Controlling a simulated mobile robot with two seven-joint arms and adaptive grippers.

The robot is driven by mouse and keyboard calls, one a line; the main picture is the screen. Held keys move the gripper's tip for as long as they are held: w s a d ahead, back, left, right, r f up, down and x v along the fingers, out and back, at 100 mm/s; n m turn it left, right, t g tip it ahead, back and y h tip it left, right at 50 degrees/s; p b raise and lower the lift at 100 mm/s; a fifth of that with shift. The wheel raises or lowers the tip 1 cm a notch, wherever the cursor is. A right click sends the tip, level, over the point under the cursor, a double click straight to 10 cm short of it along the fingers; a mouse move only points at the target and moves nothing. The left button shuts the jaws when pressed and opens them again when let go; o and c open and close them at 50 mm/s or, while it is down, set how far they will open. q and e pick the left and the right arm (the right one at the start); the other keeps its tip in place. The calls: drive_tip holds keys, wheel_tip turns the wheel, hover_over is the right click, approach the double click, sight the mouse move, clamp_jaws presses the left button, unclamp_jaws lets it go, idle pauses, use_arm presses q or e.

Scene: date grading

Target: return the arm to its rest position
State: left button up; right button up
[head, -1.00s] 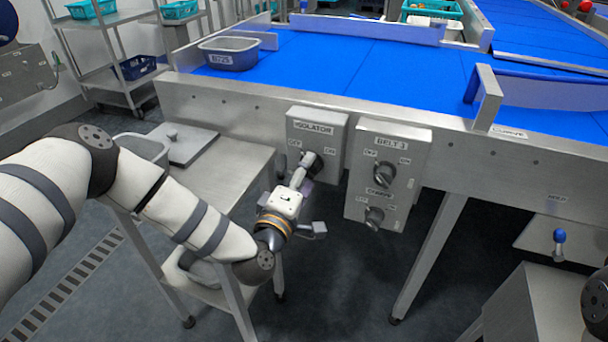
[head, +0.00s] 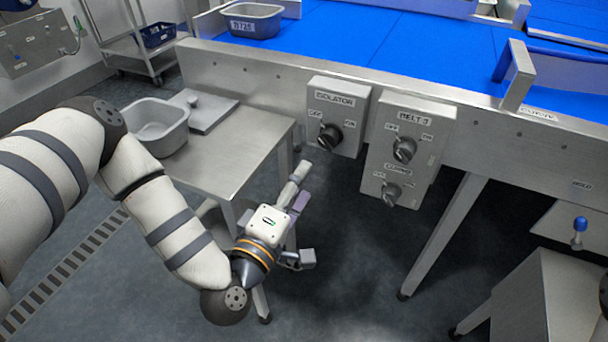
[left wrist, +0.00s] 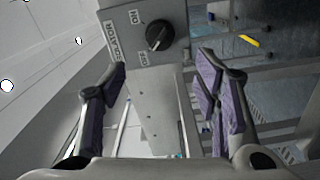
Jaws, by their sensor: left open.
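My left arm comes in from the left in the head view. Its gripper (head: 300,186) is open and empty, with purple finger pads, apart from the isolator box and below its dark knob (head: 330,136). The grey isolator box (head: 346,97) is fixed to the conveyor's side, its knob between the OFF and ON labels. In the left wrist view the open fingers (left wrist: 162,80) frame a gap, with the isolator knob (left wrist: 158,36) beyond it. My right gripper is not in view.
A steel side table (head: 235,165) stands beside my left forearm, holding a grey tub (head: 178,138) and a flat plate with a knob. The belt 1 box (head: 425,113) with two knobs is right of the isolator. Open floor lies below the conveyor (head: 480,125).

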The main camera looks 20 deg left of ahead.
use_arm(q)
drive_tip(key=s+d+f+m+g+h+p, duration=0.1)
drive_tip(key=s+d+f+m+g+h, duration=0.1)
drive_tip(key=s+d+f+m+g, duration=0.35)
drive_tip(key=s+d+f+m+g+h+p, duration=0.1)
drive_tip(key=s+d+f+m+g+h, duration=0.2)
drive_tip(key=s+f, duration=0.4)
drive_tip(key=s+a+m+g+y+p, duration=0.1)
drive_tip(key=s+a+g, duration=0.3)
drive_tip(key=s, duration=0.5)
drive_tip(key=s+a+m+g+y+p, duration=0.1)
drive_tip(key=s+a+m+g+y, duration=0.1)
drive_tip(key=s, duration=0.7)
drive_tip(key=s+a+f+m+g+y, duration=0.1)
drive_tip(key=s+a+m+g+y, duration=0.1)
drive_tip(key=s+a+g, duration=0.4)
drive_tip(key=s+a+m, duration=0.1)
drive_tip(key=s, duration=0.1)
drive_tip(key=shift+s+a+m+y+p, duration=0.25)
drive_tip(key=shift+s+m+y+p, duration=0.05)
drive_tip(key=shift+s+m+p, duration=0.1)
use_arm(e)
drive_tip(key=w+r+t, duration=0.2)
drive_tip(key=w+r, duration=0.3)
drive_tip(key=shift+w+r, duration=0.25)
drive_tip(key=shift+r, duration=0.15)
